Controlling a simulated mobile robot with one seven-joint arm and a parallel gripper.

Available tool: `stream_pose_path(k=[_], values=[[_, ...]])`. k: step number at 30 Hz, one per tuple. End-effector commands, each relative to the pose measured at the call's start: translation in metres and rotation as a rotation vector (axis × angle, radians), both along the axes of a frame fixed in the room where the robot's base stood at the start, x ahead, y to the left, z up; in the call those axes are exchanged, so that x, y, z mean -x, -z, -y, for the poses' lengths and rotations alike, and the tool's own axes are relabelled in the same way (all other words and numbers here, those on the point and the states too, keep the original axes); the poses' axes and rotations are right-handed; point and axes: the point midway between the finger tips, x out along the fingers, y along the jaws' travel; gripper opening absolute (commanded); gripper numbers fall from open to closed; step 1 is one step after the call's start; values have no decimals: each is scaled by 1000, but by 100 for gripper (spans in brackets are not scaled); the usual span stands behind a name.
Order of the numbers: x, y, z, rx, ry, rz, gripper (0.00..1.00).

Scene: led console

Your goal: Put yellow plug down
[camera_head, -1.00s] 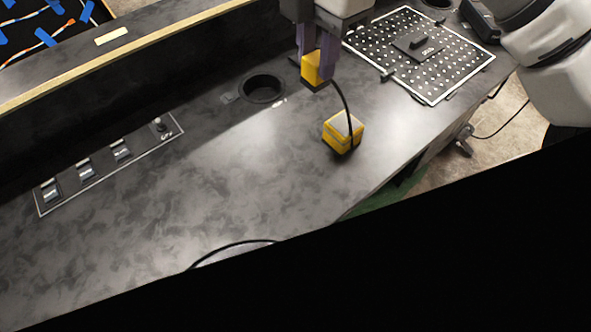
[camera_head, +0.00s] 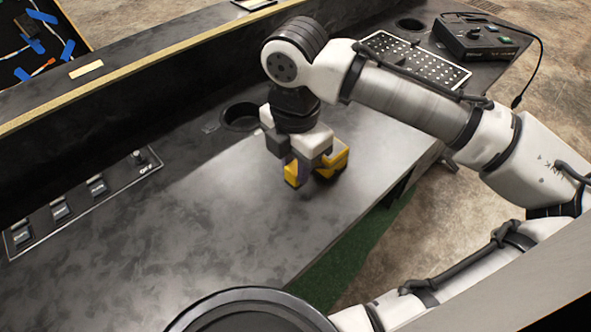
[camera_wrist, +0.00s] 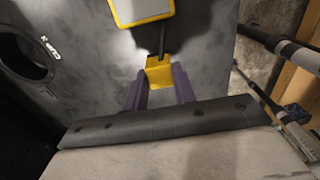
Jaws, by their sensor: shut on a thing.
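The yellow plug (camera_head: 291,177) is between the purple fingers of my gripper (camera_head: 295,170), low over the dark desk and close to its surface. I cannot tell whether it touches the desk. In the wrist view my gripper (camera_wrist: 160,85) is shut on the yellow plug (camera_wrist: 158,72), with a black cable running up from it. The cable leads to a yellow box with a grey top (camera_wrist: 140,10). In the head view this yellow box (camera_head: 338,158) stands just right of the gripper, partly hidden by it.
A round hole (camera_head: 241,116) lies behind the gripper and a switch panel (camera_head: 80,203) at the left. A perforated panel (camera_head: 415,60) and a black control box (camera_head: 474,38) are at the far right. The desk (camera_head: 190,220) left of the gripper is bare.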

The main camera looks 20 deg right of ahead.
Motion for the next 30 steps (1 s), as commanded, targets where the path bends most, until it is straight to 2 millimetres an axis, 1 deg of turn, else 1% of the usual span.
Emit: stream_pose_path(k=[1, 4, 12, 16, 17, 21, 30], values=[[0, 9, 0, 1, 1, -2, 4], [0, 21, 0, 0, 1, -1, 4], [0, 23, 0, 0, 1, 0, 4], [0, 27, 0, -2, 0, -1, 4], [0, 26, 0, -1, 0, 0, 30], [0, 25, 0, 0, 0, 0, 48], [0, 24, 0, 0, 1, 0, 48]])
